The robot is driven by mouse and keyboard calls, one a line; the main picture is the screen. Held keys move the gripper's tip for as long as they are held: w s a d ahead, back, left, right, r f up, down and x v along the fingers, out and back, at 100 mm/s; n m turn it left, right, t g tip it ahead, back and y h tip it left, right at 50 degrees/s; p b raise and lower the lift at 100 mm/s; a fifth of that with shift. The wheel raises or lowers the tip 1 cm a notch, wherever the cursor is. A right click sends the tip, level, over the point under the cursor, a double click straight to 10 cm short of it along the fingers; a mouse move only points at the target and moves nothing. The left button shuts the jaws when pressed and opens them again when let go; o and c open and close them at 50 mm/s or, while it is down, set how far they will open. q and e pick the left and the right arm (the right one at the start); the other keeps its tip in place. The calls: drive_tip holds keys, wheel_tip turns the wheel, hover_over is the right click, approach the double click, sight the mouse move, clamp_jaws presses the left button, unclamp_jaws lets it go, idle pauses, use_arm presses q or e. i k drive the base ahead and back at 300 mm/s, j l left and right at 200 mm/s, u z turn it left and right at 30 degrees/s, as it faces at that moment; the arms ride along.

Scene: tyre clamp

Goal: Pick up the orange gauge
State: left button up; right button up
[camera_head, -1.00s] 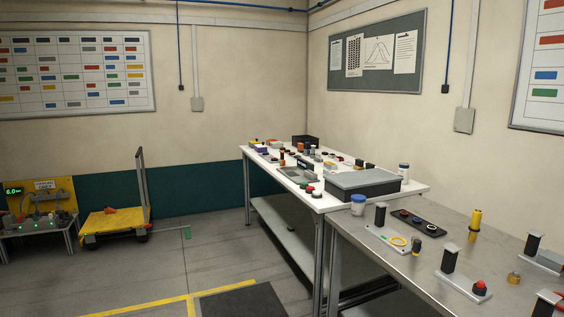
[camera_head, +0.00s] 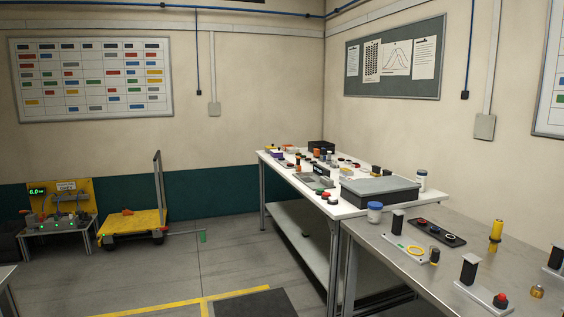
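I cannot make out for certain which thing is the orange gauge. A small orange object (camera_head: 127,212) lies on the yellow cart (camera_head: 133,224) on the floor at the left; it is too small to identify. Another small orange item (camera_head: 298,157) stands among many small parts on the white table (camera_head: 347,211). Neither of my grippers is in view.
A steel table (camera_head: 405,262) at the right holds clamp-like stands, a yellow cylinder (camera_head: 495,235) and a blue-lidded jar (camera_head: 375,212). A grey lidded box (camera_head: 380,190) sits on the white table. A low bench (camera_head: 60,231) stands far left. Open floor lies between.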

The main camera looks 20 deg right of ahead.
sight(297, 167)
drive_tip(key=i+j, duration=0.1)
drive_tip(key=i, duration=1.4)
drive_tip(key=i+z, duration=0.1)
drive_tip(key=i, duration=1.35)
drive_tip(key=i+z, duration=0.15)
drive_tip(key=i, duration=0.45)
drive_tip(key=i+j+z, duration=0.15)
drive_tip(key=i, duration=0.4)
drive_tip(key=i+j+z, duration=0.15)
drive_tip(key=i, duration=0.4)
